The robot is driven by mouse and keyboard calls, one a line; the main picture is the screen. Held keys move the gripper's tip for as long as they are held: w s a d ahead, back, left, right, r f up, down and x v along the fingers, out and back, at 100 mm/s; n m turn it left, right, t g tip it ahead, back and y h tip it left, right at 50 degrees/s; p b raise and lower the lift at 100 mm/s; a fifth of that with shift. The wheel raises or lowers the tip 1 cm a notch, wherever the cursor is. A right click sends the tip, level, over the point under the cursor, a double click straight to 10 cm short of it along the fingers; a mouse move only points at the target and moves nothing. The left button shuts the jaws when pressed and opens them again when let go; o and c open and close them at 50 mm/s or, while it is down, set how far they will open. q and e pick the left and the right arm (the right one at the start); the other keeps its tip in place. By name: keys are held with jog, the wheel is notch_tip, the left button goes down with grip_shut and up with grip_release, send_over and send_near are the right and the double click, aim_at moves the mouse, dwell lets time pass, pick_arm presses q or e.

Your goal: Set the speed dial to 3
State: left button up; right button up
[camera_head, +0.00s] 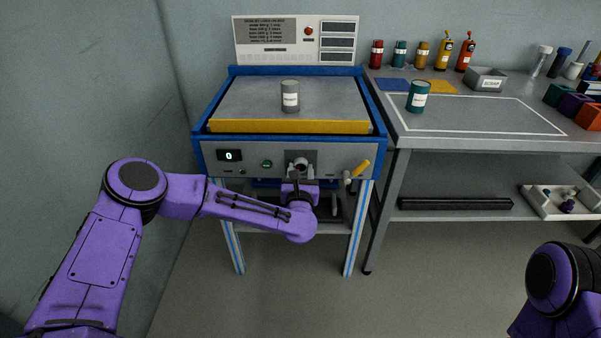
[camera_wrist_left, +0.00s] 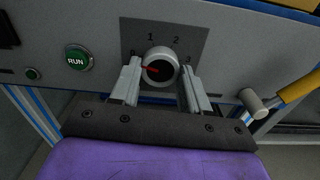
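The speed dial is a round pale knob (camera_wrist_left: 160,66) on a dark grey plate, marked 0, 1, 2 and 3 from left to right. Its red pointer is turned left, towards 0. The dial also shows on the machine's front panel in the head view (camera_head: 300,163). My left gripper (camera_wrist_left: 160,76) has its fingers apart, one on each side of the knob, with the tips close to it. I cannot tell whether they touch it. In the head view the left gripper (camera_head: 299,178) is just below the dial. My right gripper is out of view.
A green RUN button (camera_wrist_left: 77,60) is left of the dial. A yellow-handled lever (camera_head: 358,171) is to its right. The display (camera_head: 229,156) reads 0. A grey canister (camera_head: 290,96) stands on the machine's top. A side bench (camera_head: 480,137) adjoins on the right.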

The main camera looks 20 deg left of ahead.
pick_arm(q)
jog(key=shift+m, duration=0.3)
jog(key=m, duration=1.1)
jog(key=shift+p, duration=0.4)
jog(key=m+p, duration=0.1)
jog(key=m, duration=0.3)
jog(key=shift+m, duration=0.3)
jog(key=m, duration=0.3)
jog(key=shift+r+m+p, duration=0.1)
jog(key=shift+m+p, duration=0.2)
jog(key=shift+p, duration=0.05)
jog(key=m, duration=0.3)
jog(key=shift+m+p, duration=0.35)
jog(key=shift+m, duration=0.05)
jog(key=m+p, duration=0.1)
jog(key=m, duration=0.5)
jog(key=shift+m, duration=0.3)
